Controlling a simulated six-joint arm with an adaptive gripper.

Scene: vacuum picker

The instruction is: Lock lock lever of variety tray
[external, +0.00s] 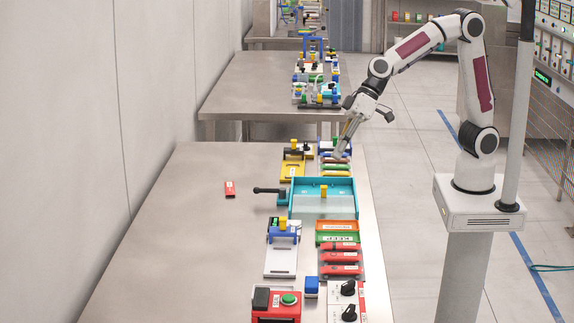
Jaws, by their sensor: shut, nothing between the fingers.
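My gripper (343,150) is shut and empty. It points down over a small tray of several coloured pieces (336,168) at the right edge of the near table; whether it touches them I cannot tell. This looks like the variety tray, but its label is too small to read. Left of it stands a yellow fixture (292,170) with a black lever-like part (291,152) on top. Below it is a teal tray (345,201) with a black handle (267,190) sticking out to the left. Which lever is the lock lever I cannot tell.
A white fixture with a blue frame (281,262), a tray of red pieces (340,258), and a red box with a green button (277,304) stand nearer. A small red piece (230,188) lies alone. The left of the near table (180,230) is mostly bare.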

